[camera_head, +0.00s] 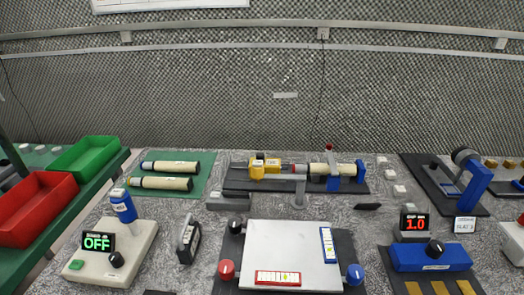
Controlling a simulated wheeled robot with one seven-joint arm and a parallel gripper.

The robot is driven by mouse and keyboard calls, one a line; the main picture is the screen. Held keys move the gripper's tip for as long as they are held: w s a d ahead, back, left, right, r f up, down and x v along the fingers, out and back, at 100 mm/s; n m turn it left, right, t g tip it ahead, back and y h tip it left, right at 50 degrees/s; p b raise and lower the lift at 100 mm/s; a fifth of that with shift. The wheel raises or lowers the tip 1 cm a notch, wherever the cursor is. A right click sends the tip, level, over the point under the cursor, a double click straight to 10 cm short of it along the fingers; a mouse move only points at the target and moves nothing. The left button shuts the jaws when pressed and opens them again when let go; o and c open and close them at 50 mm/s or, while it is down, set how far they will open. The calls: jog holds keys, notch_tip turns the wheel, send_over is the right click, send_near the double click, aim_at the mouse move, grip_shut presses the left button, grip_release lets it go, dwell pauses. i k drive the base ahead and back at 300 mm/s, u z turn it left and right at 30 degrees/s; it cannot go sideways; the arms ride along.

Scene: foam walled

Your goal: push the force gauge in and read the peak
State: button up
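A yellow device (258,172) with small pale label areas sits at the back middle and looks like the force gauge. Its display is too small to read. It lies on a dark base plate (236,185), in line with a cream cylinder (345,170) held by blue supports (333,184). A grey and red piece (287,168) lies between them; I cannot tell if it touches the cylinder. A grey post with a red top (329,148) stands by the cylinder. My gripper is not in view.
Two cream cylinders (163,183) lie on a green mat. A white plate (290,240) with knobs stands in front. Left are an "OFF" station (98,242), a red bin (38,205) and a green bin (85,155). A blue unit (430,257) with a "1.0" display stands right.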

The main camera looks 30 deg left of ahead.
aim_at(272, 165)
jog(key=u, duration=0.05)
jog(key=k, duration=1)
jog(key=u, duration=1.3)
jog(key=i, duration=1)
